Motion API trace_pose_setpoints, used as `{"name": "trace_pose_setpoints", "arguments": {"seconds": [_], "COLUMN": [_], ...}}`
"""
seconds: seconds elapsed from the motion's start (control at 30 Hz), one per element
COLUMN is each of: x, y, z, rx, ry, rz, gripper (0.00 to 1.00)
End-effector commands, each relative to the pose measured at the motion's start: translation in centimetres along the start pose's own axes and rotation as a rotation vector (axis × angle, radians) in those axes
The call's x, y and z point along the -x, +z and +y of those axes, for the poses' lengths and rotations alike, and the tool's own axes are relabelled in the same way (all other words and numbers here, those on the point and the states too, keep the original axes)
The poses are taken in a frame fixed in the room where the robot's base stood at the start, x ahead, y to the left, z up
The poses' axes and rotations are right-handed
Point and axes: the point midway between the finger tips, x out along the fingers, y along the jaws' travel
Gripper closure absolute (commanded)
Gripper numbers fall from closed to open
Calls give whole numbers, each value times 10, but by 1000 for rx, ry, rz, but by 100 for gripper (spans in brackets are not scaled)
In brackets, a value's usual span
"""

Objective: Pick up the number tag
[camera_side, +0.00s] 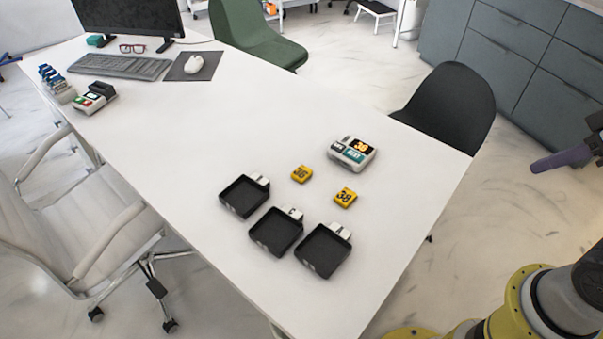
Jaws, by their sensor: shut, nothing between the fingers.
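Two small yellow number tags lie flat on the white table. One number tag (301,174) seems to read 36, and the other number tag (345,197) reads 38. They lie apart, with bare table between them. A white device (351,154) with a lit yellow number and a teal panel stands just behind them; its number is too small to read surely. My gripper (537,167) shows at the right edge, partly cut off, well right of the table and away from the tags. Its fingers look closed together and empty.
Three black open trays (325,270) with white label pieces stand in front of the tags. A keyboard (120,67), a mouse (194,65) and a small terminal (95,98) are at the far left. The table middle is clear. A black chair (449,108) stands at the right edge.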

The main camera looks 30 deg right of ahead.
Motion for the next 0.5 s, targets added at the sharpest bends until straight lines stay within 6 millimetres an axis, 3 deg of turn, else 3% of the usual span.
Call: {"name": "trace_pose_setpoints", "arguments": {"seconds": [0.13, 0.5], "x": [0, 0], "y": [0, 0], "z": [0, 0], "rx": [0, 0], "ry": [0, 0], "rz": [0, 0], "gripper": [96, 30]}}
